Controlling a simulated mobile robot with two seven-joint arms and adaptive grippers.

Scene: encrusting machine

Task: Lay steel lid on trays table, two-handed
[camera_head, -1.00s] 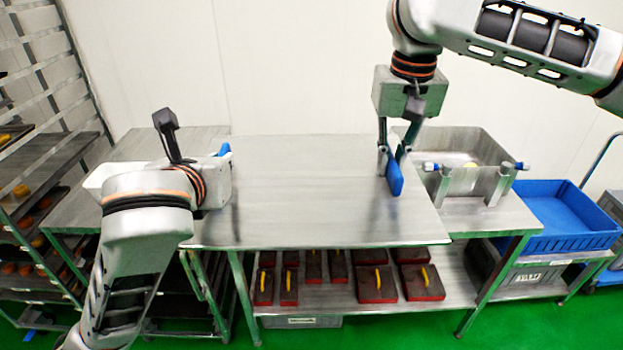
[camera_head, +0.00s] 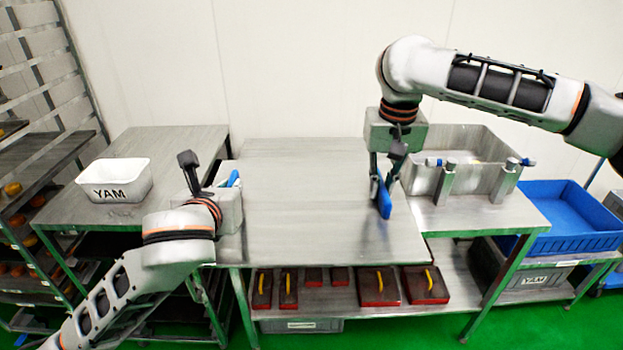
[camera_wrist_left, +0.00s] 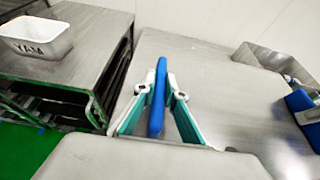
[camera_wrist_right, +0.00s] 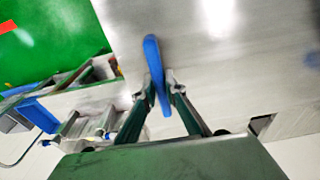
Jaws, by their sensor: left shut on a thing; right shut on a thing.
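The steel lid (camera_head: 310,200) is a wide flat sheet with two blue handles, lying level over the trays table (camera_head: 475,215). Its front edge extends past the table's front edge. I cannot tell whether it touches the tabletop. My left gripper (camera_wrist_left: 157,97) is shut on the left blue handle (camera_wrist_left: 158,85), which also shows in the head view (camera_head: 234,177). My right gripper (camera_head: 381,178) is shut on the right blue handle (camera_head: 384,203). That handle also shows in the right wrist view (camera_wrist_right: 152,55). The tabletop beneath the lid is hidden.
A steel basin (camera_head: 460,165) stands close to the lid's right edge. A white YAM bin (camera_head: 115,181) is on the side table (camera_head: 165,150) at left. Red-edged trays (camera_head: 380,285) with yellow handles sit on the lower shelf (camera_head: 340,300). A blue crate (camera_head: 570,215) is at right.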

